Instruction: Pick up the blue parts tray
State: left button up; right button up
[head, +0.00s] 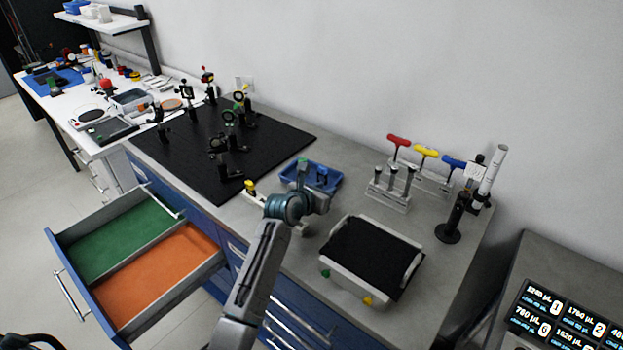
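The blue parts tray (334,187) lies on the grey bench top, just right of the black breadboard. It is a shallow open tray with a few small parts in it, one with a green top and one blue. My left arm comes up from the bottom, and its wrist covers the tray's near side. My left gripper (318,201) is at the tray's near edge. Its fingers are too small and hidden to show whether they are open or touching the tray. My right gripper is not in view.
An open drawer (66,240) with green and orange liners juts out at left. Optics mounts stand on the black breadboard (180,160). A white-framed black pad (372,258) lies at right, with a tool rack (389,190) and a post stand (448,233) behind it.

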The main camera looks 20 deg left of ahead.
aim_at(332, 186)
pick_arm(q)
jog(key=shift+p+x, duration=0.4)
jog(key=shift+x, duration=2.15)
jog(key=shift+s+r, duration=0.1)
grip_shut()
